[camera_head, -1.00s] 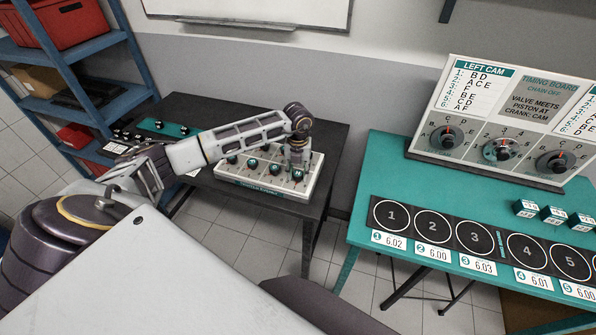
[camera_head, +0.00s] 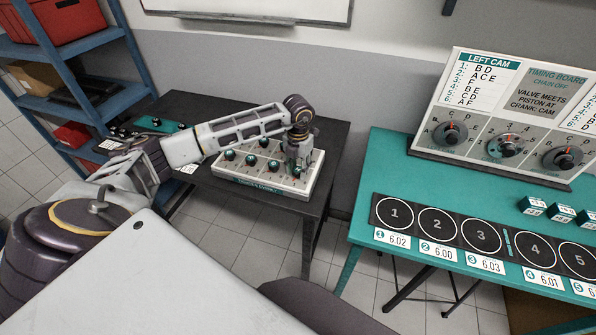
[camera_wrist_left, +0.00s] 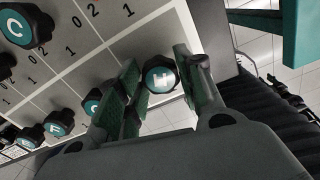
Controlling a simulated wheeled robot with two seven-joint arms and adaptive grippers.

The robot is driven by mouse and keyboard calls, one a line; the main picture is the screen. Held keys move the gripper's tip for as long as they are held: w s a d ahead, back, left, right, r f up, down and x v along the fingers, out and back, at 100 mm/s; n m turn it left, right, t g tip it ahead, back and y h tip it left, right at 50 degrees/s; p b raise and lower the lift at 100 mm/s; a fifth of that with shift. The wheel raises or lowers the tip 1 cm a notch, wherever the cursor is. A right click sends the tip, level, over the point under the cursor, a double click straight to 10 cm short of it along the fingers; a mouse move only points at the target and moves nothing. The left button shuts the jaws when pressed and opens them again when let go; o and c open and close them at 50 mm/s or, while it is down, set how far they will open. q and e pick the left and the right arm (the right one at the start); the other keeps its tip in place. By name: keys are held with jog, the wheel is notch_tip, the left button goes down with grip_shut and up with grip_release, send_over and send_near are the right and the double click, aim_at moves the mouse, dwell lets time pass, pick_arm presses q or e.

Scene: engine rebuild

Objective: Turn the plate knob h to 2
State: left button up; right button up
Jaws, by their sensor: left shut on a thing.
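The white knob panel (camera_head: 258,187) lies on the dark table, with several dark knobs with teal lettered caps in rows. My left gripper (camera_head: 299,158) reaches down over its right end. In the left wrist view, the gripper (camera_wrist_left: 157,70) has its two green-padded fingers on either side of a knob whose cap seems to read H, plate knob h (camera_wrist_left: 161,77), and is shut on it. The knob's pointer and the number it faces cannot be made out. Printed digits 0, 1 and 2 show on the panel near other knobs. My right gripper is not in view.
Neighbouring knobs, including one marked C (camera_wrist_left: 16,27) and one marked F (camera_wrist_left: 58,123), stand close by on the panel. A teal table (camera_head: 375,165) with a timing board (camera_head: 510,110) and numbered circles stands to the right. Blue shelving (camera_head: 90,85) stands left.

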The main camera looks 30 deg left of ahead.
pick_arm(q)
jog(key=m+b, duration=0.3)
jog(key=m, duration=0.2)
jog(key=shift+b, duration=0.35)
jog(key=shift+m+b, duration=0.3)
jog(key=shift+m, duration=0.7)
jog(key=shift+r, duration=0.1)
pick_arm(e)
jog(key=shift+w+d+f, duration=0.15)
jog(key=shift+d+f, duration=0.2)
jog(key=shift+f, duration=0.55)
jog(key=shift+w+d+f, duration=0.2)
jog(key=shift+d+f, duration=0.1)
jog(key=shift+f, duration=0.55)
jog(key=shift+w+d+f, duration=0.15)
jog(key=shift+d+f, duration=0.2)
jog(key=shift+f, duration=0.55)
pick_arm(q)
jog(key=o, duration=1)
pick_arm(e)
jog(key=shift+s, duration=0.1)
pick_arm(q)
jog(key=shift+r, duration=0.1)
